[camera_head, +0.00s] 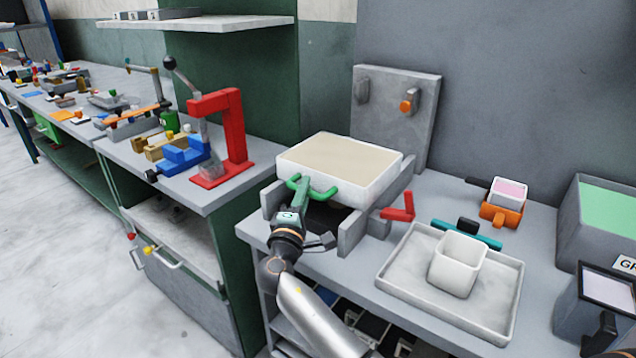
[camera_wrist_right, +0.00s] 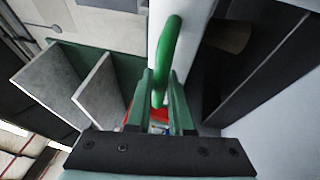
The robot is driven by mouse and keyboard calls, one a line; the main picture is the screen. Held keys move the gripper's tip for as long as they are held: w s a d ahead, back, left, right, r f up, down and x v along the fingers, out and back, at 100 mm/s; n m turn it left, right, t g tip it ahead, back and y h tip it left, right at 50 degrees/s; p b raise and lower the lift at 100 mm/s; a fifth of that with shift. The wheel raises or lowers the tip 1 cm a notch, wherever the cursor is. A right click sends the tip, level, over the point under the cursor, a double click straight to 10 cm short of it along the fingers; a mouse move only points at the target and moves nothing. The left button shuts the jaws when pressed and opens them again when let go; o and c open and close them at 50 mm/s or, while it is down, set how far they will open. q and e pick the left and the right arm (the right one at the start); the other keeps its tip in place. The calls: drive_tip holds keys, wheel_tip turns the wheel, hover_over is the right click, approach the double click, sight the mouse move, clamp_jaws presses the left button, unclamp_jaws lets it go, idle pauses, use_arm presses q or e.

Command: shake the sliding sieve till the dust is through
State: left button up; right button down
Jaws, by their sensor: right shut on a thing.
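The sliding sieve (camera_head: 366,194) is a white box with pale beige material level across its top. It sits between grey side rails (camera_head: 352,232) on the bench. A green bar handle (camera_head: 325,194) sticks out of its front; in the wrist view the handle (camera_wrist_right: 171,45) runs up between my fingers. My right gripper (camera_head: 301,190) is shut on this handle, at its left part. What lies under the sieve is dark and mostly hidden. My left gripper is not in view.
A red lever (camera_head: 399,208) stands right of the rails. A shallow tray (camera_head: 408,287) with a white cup (camera_head: 455,272) lies right of it. Behind the sieve stands a grey panel (camera_head: 385,112) with an orange knob. A red press (camera_head: 233,135) stands on the bench to the left.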

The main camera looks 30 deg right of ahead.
drive_tip(key=shift+s+a, duration=0.2)
drive_tip(key=shift+a, duration=0.2)
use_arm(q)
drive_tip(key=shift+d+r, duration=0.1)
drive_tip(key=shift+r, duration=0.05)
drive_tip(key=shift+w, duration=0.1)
use_arm(e)
drive_tip(key=c, duration=0.8)
unclamp_jaws()
